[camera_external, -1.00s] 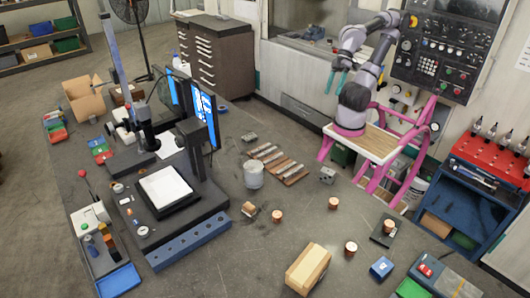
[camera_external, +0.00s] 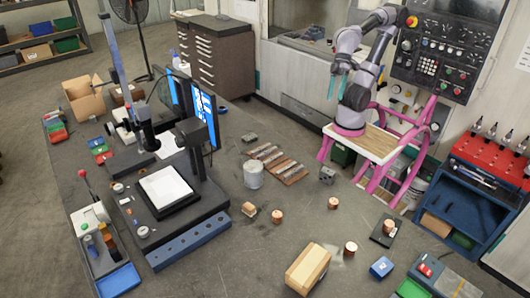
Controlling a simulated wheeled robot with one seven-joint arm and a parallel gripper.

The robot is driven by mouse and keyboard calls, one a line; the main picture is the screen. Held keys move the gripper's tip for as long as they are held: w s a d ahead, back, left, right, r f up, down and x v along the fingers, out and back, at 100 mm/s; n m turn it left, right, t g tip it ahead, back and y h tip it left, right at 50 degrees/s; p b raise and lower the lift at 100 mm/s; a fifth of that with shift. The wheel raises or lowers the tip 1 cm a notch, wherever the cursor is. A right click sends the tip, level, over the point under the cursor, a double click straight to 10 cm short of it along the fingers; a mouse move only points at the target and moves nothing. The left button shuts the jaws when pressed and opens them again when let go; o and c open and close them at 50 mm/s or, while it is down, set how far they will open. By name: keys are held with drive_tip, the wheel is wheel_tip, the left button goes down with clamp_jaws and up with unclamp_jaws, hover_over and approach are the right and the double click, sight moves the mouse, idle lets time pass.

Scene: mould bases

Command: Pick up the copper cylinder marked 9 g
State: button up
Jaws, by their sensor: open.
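Several small copper cylinders stand on the dark table: one near the middle (camera_external: 277,216), one farther back (camera_external: 333,203), one at the front right (camera_external: 350,248) and one on a dark plate (camera_external: 389,227). Another copper piece (camera_external: 249,209) lies beside the microscope base. Their markings are too small to read, so I cannot tell which is 9 g. My gripper (camera_external: 337,88), with teal fingers, is open and empty. It points down, high above and behind the table's back edge, far from all the cylinders.
A cardboard-coloured block (camera_external: 308,269) and a blue box (camera_external: 381,267) are at the front. A grey cup (camera_external: 253,175) and a brown rack of metal bars (camera_external: 276,163) stand farther back. The microscope (camera_external: 188,175) fills the left. Table between the cylinders is clear.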

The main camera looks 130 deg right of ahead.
drive_tip(key=w+a+f+m+g+y, duration=0.25)
drive_tip(key=w+a+f+y, duration=0.2)
drive_tip(key=w+a, duration=0.4)
drive_tip(key=w+a+f+m+g+y, duration=0.25)
drive_tip(key=w+a+f+m, duration=0.2)
drive_tip(key=w+a, duration=0.4)
drive_tip(key=m+t+y, duration=0.3)
drive_tip(key=m, duration=0.7)
approach(351, 245)
drive_tip(key=x, duration=0.3)
drive_tip(key=shift+a+r, duration=0.2)
drive_tip(key=shift+r, duration=0.05)
drive_tip(key=shift+f+x, duration=0.15)
drive_tip(key=shift+x, duration=1.4)
drive_tip(key=shift+f+x, duration=0.15)
drive_tip(key=shift+x, duration=1.35)
drive_tip(key=shift+w+d, duration=0.15)
clamp_jaws()
